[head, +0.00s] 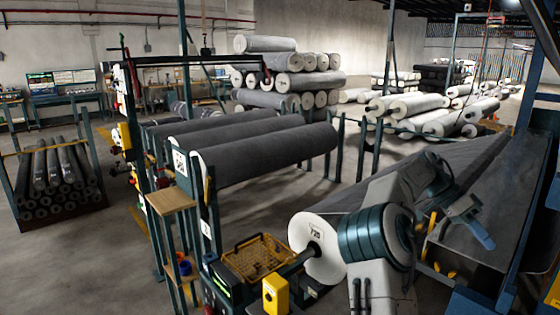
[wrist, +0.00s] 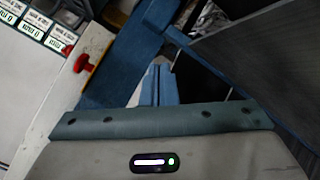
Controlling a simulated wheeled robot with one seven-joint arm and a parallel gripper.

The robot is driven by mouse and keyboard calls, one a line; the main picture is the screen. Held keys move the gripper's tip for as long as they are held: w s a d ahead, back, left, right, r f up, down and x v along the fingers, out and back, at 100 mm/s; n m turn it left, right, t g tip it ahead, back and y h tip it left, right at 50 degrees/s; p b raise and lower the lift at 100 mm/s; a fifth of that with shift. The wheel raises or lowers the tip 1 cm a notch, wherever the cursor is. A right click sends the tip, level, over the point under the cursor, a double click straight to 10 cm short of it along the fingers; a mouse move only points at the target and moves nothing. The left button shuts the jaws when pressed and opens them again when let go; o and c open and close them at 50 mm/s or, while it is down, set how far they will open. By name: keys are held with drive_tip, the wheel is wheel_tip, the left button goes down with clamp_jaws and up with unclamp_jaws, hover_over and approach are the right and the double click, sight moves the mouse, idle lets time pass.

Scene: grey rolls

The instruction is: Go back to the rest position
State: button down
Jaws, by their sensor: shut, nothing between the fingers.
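My gripper (head: 486,240) is at the right of the head view, reached out over the machine with the sloping grey sheet. Its blue fingers point down and to the right. In the wrist view my gripper (wrist: 159,86) shows its two blue fingers side by side and closed, with nothing between them. I cannot tell how far the fingertips are from the machine below.
A grey sheet (head: 470,185) slopes beside my arm. A white-ended roll (head: 322,262) labelled 720 lies left of my arm, near a yellow crate (head: 258,258) and yellow box (head: 276,294). A red button (wrist: 82,63) shows in the wrist view.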

drive_tip(key=s+a+f+n+t+y, duration=0.1)
drive_tip(key=f+n, duration=0.1)
drive_tip(key=s+a+f+n+t+y, duration=0.1)
drive_tip(key=s+a+f+n+t, duration=0.1)
drive_tip(key=shift+s+a+f+b, duration=0.1)
drive_tip(key=shift+s+a+b, duration=0.1)
drive_tip(key=shift+b, duration=0.2)
drive_tip(key=s+a+f+n+t+y+b, duration=0.1)
drive_tip(key=s+a+f+n+t, duration=0.2)
drive_tip(key=a, duration=0.7)
drive_tip(key=s+a+f+n+t+y+b, duration=0.1)
drive_tip(key=s+a+f+n+t+y, duration=0.1)
drive_tip(key=s+a+n, duration=0.5)
drive_tip(key=s+a+f+n+t+y+b, duration=0.1)
drive_tip(key=s+a+f+n+t, duration=0.2)
drive_tip(key=a, duration=0.9)
drive_tip(key=s+f+n, duration=0.1)
drive_tip(key=s+n, duration=0.1)
drive_tip(key=n, duration=0.1)
drive_tip(key=shift+s+a+f+t, duration=0.15)
drive_tip(key=shift+s+a+t, duration=0.15)
drive_tip(key=shift+s+a, duration=0.1)
